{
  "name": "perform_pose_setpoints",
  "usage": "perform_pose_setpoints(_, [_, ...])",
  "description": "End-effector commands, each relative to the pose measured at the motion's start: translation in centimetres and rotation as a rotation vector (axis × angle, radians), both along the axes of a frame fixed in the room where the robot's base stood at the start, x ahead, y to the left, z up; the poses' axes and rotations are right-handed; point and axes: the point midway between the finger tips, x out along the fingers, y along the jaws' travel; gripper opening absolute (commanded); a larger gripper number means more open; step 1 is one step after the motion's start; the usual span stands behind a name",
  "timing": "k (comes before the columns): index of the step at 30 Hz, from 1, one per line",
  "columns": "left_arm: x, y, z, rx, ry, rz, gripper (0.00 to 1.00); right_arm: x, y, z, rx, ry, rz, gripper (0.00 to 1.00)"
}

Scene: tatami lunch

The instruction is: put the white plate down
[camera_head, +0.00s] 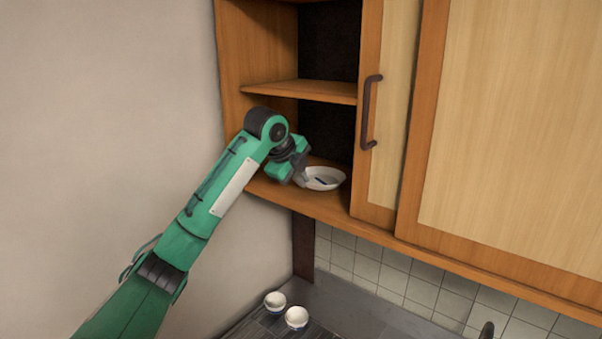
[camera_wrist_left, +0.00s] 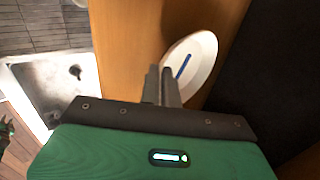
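The white plate (camera_head: 324,179), a shallow dish with a dark blue mark inside, is at the open bottom compartment of the wall cabinet. It also shows in the left wrist view (camera_wrist_left: 204,58), just past the fingertips. My left gripper (camera_head: 301,178) is at the plate's left side. In the left wrist view its fingers (camera_wrist_left: 162,86) are close together at the plate's rim and look shut on it. The plate looks nearly level, low over or on the bottom board; I cannot tell whether it touches. My right gripper does not show.
The cabinet's middle shelf (camera_head: 305,91) is above my left gripper. A door with a dark handle (camera_head: 369,112) stands close to the plate's right. Two white bowls, one at the left (camera_head: 275,302) and one beside it (camera_head: 297,317), stand on the counter below.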

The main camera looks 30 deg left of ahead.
Motion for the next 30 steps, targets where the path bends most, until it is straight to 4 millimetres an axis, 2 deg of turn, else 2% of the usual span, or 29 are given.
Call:
perform_pose_setpoints(1, [0.1, 0.0, 0.2, -0.001, 0.001, -0.001, 0.0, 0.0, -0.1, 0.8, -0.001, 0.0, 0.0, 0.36])
perform_pose_setpoints(10, [0.2, 0.0, -0.3, 0.0, -0.001, 0.0, 0.0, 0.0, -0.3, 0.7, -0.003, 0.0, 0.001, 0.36])
perform_pose_setpoints(12, [0.2, 0.0, -0.3, 0.0, 0.0, 0.0, 0.15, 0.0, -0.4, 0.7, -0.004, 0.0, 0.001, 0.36])
perform_pose_setpoints(14, [0.2, 0.0, -0.3, 0.0, 0.0, 0.0, 0.25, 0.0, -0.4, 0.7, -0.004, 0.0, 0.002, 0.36])
perform_pose_setpoints(25, [0.0, 0.0, -0.1, 0.0, -0.001, 0.0, 0.25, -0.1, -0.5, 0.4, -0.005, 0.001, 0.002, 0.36])
perform_pose_setpoints(30, [-1.3, 0.1, 1.5, 0.001, -0.006, 0.0, 0.25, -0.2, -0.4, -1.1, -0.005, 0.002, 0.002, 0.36])
